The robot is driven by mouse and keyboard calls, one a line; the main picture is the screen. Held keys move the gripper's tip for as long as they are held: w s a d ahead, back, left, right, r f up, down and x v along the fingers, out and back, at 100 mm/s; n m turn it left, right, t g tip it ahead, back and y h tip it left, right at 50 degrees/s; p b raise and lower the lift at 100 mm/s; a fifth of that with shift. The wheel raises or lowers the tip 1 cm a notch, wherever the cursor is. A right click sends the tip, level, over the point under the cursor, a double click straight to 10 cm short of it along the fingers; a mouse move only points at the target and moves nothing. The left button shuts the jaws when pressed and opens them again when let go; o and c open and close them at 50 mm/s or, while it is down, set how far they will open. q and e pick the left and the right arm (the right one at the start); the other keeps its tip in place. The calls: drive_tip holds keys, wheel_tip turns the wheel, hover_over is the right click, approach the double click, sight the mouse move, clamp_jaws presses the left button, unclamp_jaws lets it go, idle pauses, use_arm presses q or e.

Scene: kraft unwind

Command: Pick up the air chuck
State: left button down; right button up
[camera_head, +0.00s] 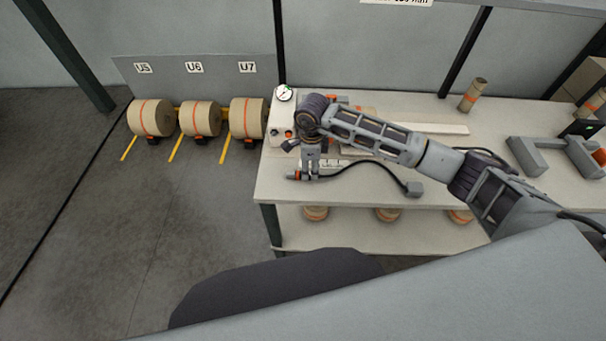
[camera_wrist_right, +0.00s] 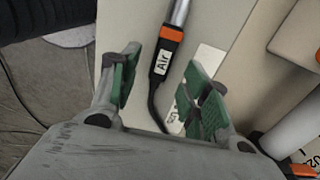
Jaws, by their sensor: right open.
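The air chuck (camera_wrist_right: 166,50) shows in the right wrist view as a silver tube with an orange and black handle labelled "Air" and a dark hose. It lies between the green-padded fingers of my right gripper (camera_wrist_right: 163,68), which is open; I cannot tell how far above it the fingers are. In the head view my right gripper (camera_head: 310,172) points down over the left end of the bench (camera_head: 340,188). The orange end of the air chuck (camera_head: 293,176) shows just left of it; the rest is partly hidden. My left gripper is not in view.
A white box with a round gauge (camera_head: 284,95) stands behind the gripper. A grey bracket (camera_head: 558,157) is at the bench's right.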

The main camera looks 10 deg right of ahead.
sight(310, 173)
drive_tip(key=shift+f, duration=1.5)
drive_tip(key=shift+c, duration=0.4)
clamp_jaws()
